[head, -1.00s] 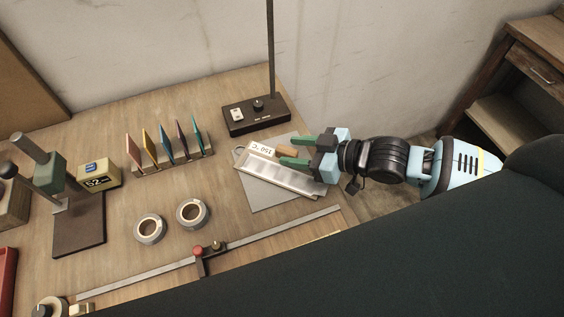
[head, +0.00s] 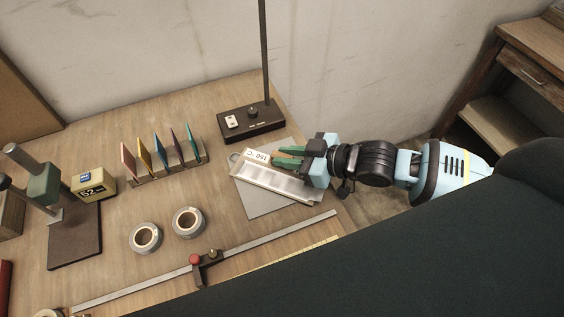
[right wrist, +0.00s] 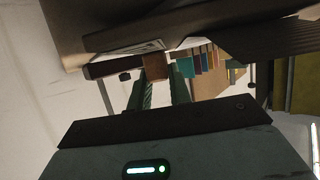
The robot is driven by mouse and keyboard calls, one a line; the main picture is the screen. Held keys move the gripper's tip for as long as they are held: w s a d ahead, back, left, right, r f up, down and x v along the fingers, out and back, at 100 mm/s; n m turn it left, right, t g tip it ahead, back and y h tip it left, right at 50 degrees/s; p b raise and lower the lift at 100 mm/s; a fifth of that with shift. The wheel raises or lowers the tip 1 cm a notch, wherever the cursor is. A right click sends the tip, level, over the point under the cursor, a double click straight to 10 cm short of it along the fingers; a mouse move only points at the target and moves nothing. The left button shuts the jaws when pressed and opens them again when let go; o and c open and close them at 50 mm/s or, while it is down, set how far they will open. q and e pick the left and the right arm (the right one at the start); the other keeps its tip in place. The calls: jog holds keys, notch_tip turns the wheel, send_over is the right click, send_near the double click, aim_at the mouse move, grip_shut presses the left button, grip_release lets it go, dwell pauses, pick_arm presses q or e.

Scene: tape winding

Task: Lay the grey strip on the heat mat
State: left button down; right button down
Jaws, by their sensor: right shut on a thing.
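My right gripper (head: 289,156) has its green fingers shut at the back edge of a pale metal tray (head: 275,186). In the right wrist view the fingers (right wrist: 158,84) close on a small brown wooden block (right wrist: 155,66); the fingers hide it in the head view. I cannot tell whether the block is fixed to the tray. The tray carries a white 150 °C label (head: 257,156) and lies over a flat grey mat (head: 279,208). No separate loose grey strip can be made out. My left gripper is not in view.
A rack of several coloured cards (head: 165,172) stands left of the tray. Two tape rolls (head: 146,238) (head: 188,222) lie in front of it. A long metal rail (head: 270,237) with a red knob crosses the front. A black stand base (head: 252,124) is behind the mat.

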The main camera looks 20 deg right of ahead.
jog(key=shift+r, duration=0.35)
notch_tip(320, 180, up, 3)
jog(key=shift+f, duration=0.2)
jog(key=shift+s+r, duration=0.15)
jog(key=shift+s, duration=0.15)
jog(key=s, duration=0.4)
jog(key=s+d, duration=0.1)
jog(key=s, duration=0.3)
jog(key=s+d+r, duration=0.1)
jog(key=s, duration=0.4)
jog(key=shift+r+p, duration=0.1)
jog(key=shift+p, duration=0.25)
jog(key=shift+s+d+r, duration=0.1)
jog(key=shift+s+d, duration=0.1)
jog(key=shift+s, duration=0.6)
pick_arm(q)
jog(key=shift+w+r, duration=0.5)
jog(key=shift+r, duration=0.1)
pick_arm(e)
jog(key=shift+s, duration=0.25)
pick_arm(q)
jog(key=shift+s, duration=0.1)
